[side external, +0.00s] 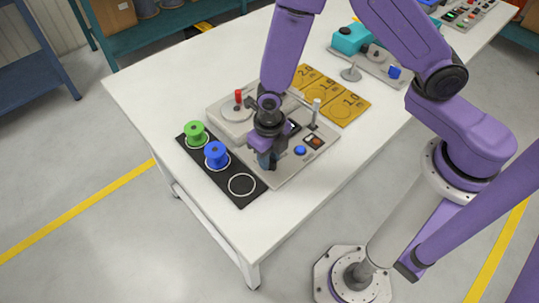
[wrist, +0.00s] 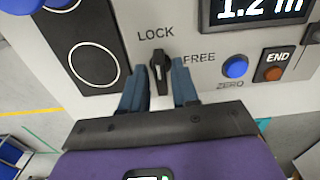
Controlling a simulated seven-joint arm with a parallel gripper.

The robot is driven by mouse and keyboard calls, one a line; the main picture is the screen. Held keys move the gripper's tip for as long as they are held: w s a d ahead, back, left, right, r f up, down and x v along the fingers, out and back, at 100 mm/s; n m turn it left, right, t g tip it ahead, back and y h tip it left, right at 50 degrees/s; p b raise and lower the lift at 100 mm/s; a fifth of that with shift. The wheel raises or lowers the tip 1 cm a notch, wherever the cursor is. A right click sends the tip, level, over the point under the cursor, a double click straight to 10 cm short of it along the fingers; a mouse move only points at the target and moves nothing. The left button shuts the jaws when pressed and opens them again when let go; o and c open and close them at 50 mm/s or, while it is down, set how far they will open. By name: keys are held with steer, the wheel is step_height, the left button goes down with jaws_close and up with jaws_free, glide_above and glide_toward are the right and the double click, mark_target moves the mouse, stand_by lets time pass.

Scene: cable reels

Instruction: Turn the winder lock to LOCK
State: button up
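The winder lock is a small black knob (wrist: 160,72) with a white mark, on the grey winder panel. The word LOCK is printed above it and FREE to its right in the wrist view. The knob's long side runs roughly up and down in that view; which word it points at is hard to tell. My gripper (wrist: 159,68) is at the panel with its blue-grey fingers apart, one on each side of the knob. Contact with the knob is not clear. In the side view my gripper (side external: 265,163) hides the knob.
A display (wrist: 258,8) reads 1.2 m. A blue ZERO button (wrist: 235,67) and an END button (wrist: 273,65) lie right of the knob. A black mat (side external: 216,179) holds a green reel (side external: 195,134) and a blue reel (side external: 216,155). Yellow plates (side external: 345,107) lie behind.

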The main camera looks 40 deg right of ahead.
steer(key=shift+o, duration=0.3)
steer(key=shift+r, duration=0.1)
step_height(320, 180, up, 6)
steer(key=shift+f, duration=0.1)
steer(key=shift+r, duration=0.45)
steer(key=shift+s+d+r, duration=0.1)
steer(key=shift+r, duration=0.05)
steer(key=s+d+r+m, duration=0.7)
steer(key=s+m, duration=0.2)
steer(key=m, duration=0.2)
steer(key=s+d+r+m, duration=0.7)
steer(key=s+m, duration=0.2)
steer(key=m, duration=0.3)
steer(key=shift+d+r, duration=0.3)
